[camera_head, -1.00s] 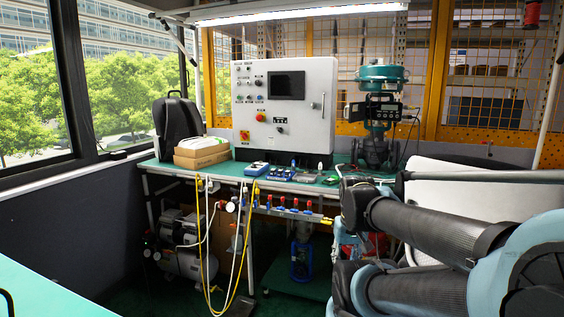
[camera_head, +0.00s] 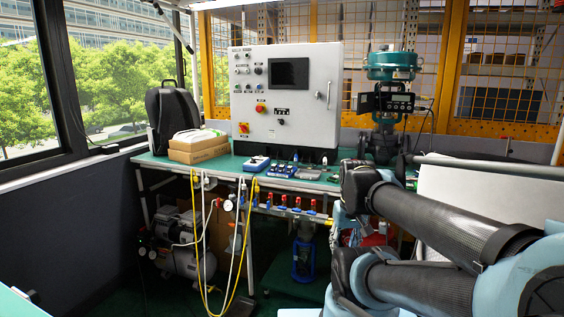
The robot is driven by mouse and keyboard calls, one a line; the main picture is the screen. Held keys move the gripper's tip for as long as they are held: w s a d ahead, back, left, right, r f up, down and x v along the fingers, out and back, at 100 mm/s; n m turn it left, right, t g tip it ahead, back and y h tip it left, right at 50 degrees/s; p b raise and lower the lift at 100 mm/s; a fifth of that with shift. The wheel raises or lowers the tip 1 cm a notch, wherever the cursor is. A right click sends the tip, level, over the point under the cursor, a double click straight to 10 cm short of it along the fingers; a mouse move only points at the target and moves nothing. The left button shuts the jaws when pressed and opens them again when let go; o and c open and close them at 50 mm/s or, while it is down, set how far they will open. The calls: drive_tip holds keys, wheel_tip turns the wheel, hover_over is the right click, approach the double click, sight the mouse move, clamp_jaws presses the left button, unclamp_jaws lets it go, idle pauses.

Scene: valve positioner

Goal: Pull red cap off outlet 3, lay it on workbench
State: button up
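The air manifold (camera_head: 290,212) runs along the front edge of the workbench (camera_head: 226,167), with several small red caps or handles in a row. One red piece (camera_head: 298,203) sits near its middle; I cannot tell which one is on outlet 3. The green-topped workbench holds a control cabinet (camera_head: 287,97) and small devices. My arm fills the lower right of the view, folded. My gripper is not identifiable in the picture, so its fingers are hidden or out of frame.
Yellow and white hoses (camera_head: 247,225) hang in front of the bench on the left. Cardboard boxes (camera_head: 198,149) and a black backpack (camera_head: 172,112) stand on the bench's left end. A valve with positioner (camera_head: 388,103) stands at the right. Compressors (camera_head: 178,252) sit below.

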drive_tip(key=w+a+r+n+y, duration=0.1)
drive_tip(key=w+a+r+n, duration=0.15)
drive_tip(key=w+r, duration=0.55)
wheel_tip(320, 180, up, 7)
drive_tip(key=n+y, duration=0.2)
drive_tip(key=n, duration=0.4)
hover_over(270, 195)
drive_tip(key=s+d, duration=0.4)
drive_tip(key=d, duration=0.1)
drive_tip(key=shift+t, duration=0.3)
drive_tip(key=x, duration=1.7)
drive_tip(key=shift+w, duration=0.15)
drive_tip(key=shift+c, duration=0.6)
clamp_jaws()
